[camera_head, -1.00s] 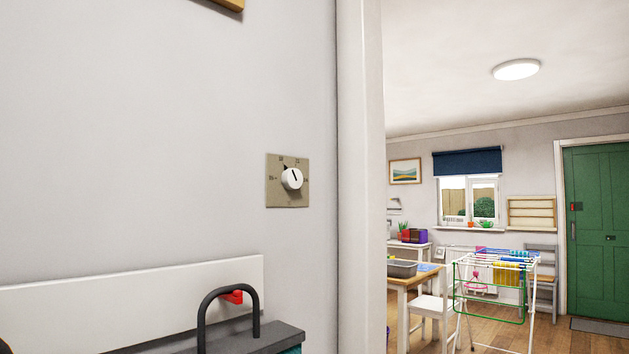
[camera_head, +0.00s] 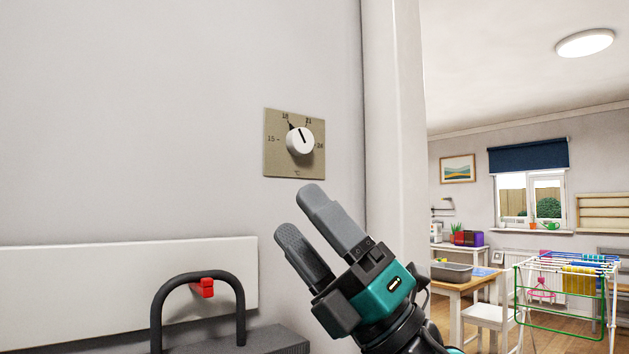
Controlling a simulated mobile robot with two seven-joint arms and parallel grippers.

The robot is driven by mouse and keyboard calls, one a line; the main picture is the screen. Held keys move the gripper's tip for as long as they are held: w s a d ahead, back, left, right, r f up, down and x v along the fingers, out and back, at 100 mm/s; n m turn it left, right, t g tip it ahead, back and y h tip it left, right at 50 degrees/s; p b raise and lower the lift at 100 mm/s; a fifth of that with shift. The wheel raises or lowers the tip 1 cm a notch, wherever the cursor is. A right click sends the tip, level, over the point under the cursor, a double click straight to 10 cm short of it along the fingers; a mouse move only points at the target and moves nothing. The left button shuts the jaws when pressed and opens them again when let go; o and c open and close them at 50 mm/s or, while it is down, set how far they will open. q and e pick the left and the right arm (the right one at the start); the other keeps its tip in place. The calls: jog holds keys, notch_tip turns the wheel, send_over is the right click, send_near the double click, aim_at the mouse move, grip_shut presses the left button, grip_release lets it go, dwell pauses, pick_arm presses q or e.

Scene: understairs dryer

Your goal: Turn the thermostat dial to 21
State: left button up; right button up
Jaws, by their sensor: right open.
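The thermostat (camera_head: 272,160) is a square beige plate on the grey wall, with marks reading 15, 18, 21 and 24 around its dial. Its white round dial (camera_head: 301,141) has a dark line on its face that points up and slightly left, between the 18 and 21 marks. A small black pointer sits by the 18. My right gripper (camera_head: 296,212) is open and empty, just below the thermostat, its two grey fingers pointing up and left. It appears apart from the dial. My left gripper is not in view.
A white door frame (camera_head: 392,150) stands right of the thermostat. Below left are a white board (camera_head: 110,285), a dark curved handle (camera_head: 160,300) and a red part (camera_head: 202,288).

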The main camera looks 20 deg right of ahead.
jog(key=s+a+r+n+g, duration=0.35)
jog(key=n+g, duration=0.55)
jog(key=n, duration=0.3)
jog(key=n+t+h, duration=0.1)
jog(key=t+h, duration=0.8)
jog(key=h, duration=0.6)
send_near(304, 140)
jog(key=p+x, duration=0.2)
jog(key=x, duration=0.5)
jog(key=shift+w+a, duration=0.15)
jog(key=shift+w, duration=0.25)
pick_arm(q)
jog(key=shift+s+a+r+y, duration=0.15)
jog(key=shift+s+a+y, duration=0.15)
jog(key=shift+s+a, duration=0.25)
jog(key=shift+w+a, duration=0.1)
